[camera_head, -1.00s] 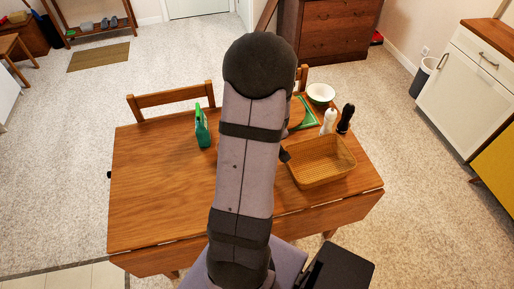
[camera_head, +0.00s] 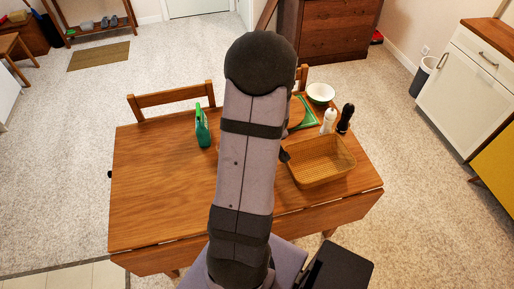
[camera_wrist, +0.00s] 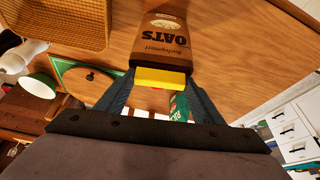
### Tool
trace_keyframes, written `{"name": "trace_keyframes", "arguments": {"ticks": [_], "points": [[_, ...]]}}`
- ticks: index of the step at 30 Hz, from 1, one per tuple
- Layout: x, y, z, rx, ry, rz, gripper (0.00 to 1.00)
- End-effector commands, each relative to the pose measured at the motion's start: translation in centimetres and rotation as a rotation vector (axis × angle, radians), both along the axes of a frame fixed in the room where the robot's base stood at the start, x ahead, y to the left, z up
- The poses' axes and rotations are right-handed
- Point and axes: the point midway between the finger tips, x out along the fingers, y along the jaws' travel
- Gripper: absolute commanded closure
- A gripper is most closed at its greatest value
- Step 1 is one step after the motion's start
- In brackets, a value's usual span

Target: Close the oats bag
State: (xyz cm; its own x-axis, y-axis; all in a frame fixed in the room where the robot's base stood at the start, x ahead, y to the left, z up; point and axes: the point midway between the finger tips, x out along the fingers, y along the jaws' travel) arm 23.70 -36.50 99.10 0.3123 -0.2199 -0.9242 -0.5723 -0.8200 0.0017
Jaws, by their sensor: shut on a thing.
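In the wrist view, the brown oats bag (camera_wrist: 160,45) is at the top middle over the wooden table, its "OATS" lettering upside down. A yellow clip (camera_wrist: 160,78) lies across the near end of the bag, at its edge. My gripper (camera_wrist: 160,82) is shut on the yellow clip, with a dark finger at each side of it. I cannot tell whether the clip is around the bag's mouth or only against it. In the head view, my arm hides the bag, the clip and the fingers.
A wicker basket (camera_head: 320,164) sits on the table's right side. Behind it are a white bottle (camera_head: 328,121), a dark bottle (camera_head: 345,118), a bowl (camera_head: 320,92) and a green-edged board (camera_head: 306,116). A green pack (camera_head: 202,128) stands left of my arm. The table's left side (camera_head: 160,185) is clear.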

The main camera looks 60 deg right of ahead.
Motion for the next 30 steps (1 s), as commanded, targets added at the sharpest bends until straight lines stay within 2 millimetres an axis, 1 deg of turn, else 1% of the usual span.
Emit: {"name": "trace_keyframes", "arguments": {"ticks": [10, 30], "points": [[0.0, 0.0, -0.1, 0.000, 0.000, 0.000, 0.62], [0.0, 0.0, -1.3, 0.000, 0.000, -0.001, 0.62]]}}
